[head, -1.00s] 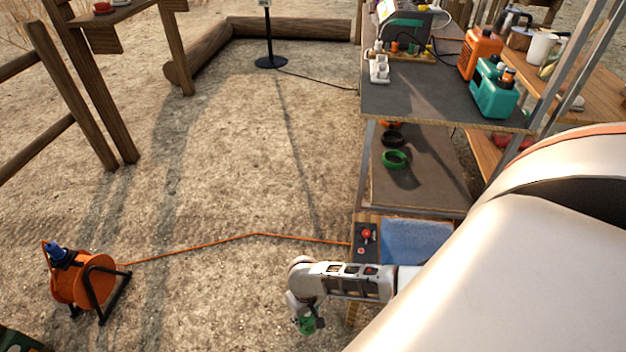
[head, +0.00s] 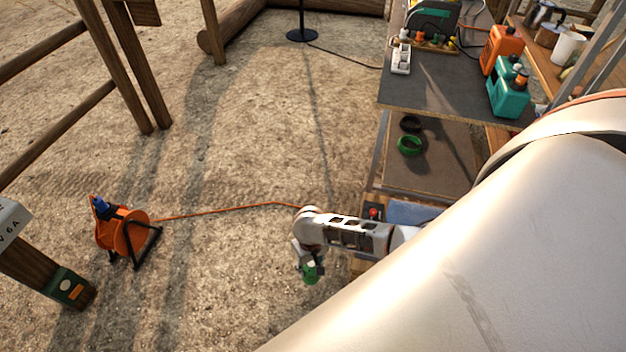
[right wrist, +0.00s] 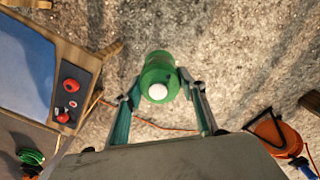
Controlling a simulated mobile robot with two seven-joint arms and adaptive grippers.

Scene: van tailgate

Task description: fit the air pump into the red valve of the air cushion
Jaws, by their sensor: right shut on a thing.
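My right gripper (head: 309,262) is shut on a green cylinder (head: 312,274) with a white round end, probably the air pump. In the right wrist view the green cylinder (right wrist: 159,72) sits between the two fingers of the right gripper (right wrist: 160,84), above bare ground. The blue flat surface (right wrist: 22,62), perhaps the air cushion, lies in a wooden frame to the left. Beside it a dark panel carries a red knob (right wrist: 71,85); I cannot tell whether this is the valve. In the head view my arm hides much of this area. My left gripper is not in view.
An orange cable reel (head: 122,234) stands on the ground at left, its cable running towards the panel. A shelf top (head: 440,92) with orange and teal canisters stands at right. A wooden post (head: 35,262) is at the left edge. Open ground lies between.

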